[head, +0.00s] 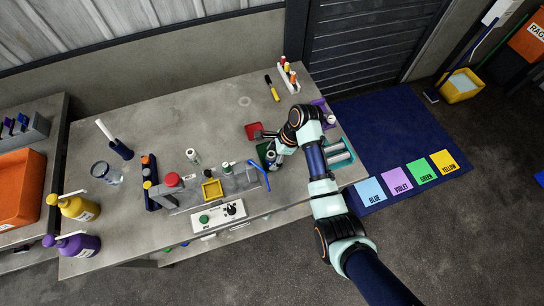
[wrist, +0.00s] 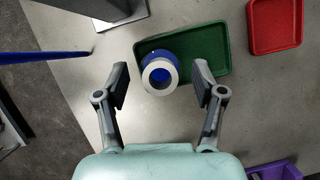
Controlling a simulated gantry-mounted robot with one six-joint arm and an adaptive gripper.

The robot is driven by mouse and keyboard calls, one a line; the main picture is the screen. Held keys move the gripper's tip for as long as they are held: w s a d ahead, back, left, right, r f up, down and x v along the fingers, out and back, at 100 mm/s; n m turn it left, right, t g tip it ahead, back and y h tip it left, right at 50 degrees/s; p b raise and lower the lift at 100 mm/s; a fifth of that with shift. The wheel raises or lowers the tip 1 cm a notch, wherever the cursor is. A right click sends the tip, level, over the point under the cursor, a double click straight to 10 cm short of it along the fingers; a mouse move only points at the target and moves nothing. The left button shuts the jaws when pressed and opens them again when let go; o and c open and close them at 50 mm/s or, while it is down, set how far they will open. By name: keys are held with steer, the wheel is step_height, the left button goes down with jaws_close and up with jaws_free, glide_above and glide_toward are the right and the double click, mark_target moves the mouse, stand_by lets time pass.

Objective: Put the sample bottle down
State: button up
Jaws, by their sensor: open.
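The sample bottle (wrist: 160,74), blue with a white ring-shaped top, is seen from above in the wrist view. It appears upright at the left part of a green tray (wrist: 208,50). My gripper (wrist: 163,82) is open, with one finger on each side of the bottle and a visible gap to both. In the head view my gripper (head: 273,146) is over the right part of the bench. There the bottle and the green tray are partly hidden by my arm.
A red tray (head: 254,131) lies beside the green one. A purple tray (head: 323,107) is to the right. The bench's back middle is mostly free.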

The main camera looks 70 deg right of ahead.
steer(key=p+v, duration=0.2)
steer(key=v, duration=0.8)
steer(key=shift+r+p, duration=0.35)
steer(key=shift+r, duration=0.05)
steer(key=shift+d, duration=0.1)
steer(key=w+a+r+n+h, duration=0.1)
steer(key=w+a+n, duration=0.3)
steer(key=a, duration=0.1)
steer(key=w+a+r+n+t+h, duration=0.1)
steer(key=w+a+r+n, duration=0.1)
steer(key=w+a+n, duration=0.2)
steer(key=w+a+r+n, duration=0.1)
steer(key=w+a+n, duration=0.3)
steer(key=w+a, duration=0.2)
steer(key=shift+a+r+n+t+h, duration=0.15)
steer(key=shift+r+n+t+h, duration=0.25)
steer(key=a+r+n+t, duration=0.2)
steer(key=a+r+n, duration=0.2)
steer(key=a+n, duration=0.2)
steer(key=a+r+n+t, duration=0.2)
steer(key=a+r+n, duration=0.3)
steer(key=a, duration=0.6)
steer(key=a+r+n+t, duration=0.2)
steer(key=a+r+n, duration=0.3)
steer(key=a+n, duration=0.2)
steer(key=shift+a+r+t+y, duration=0.25)
steer(key=shift+a+t+y, duration=0.15)
steer(key=shift+a, duration=0.35)
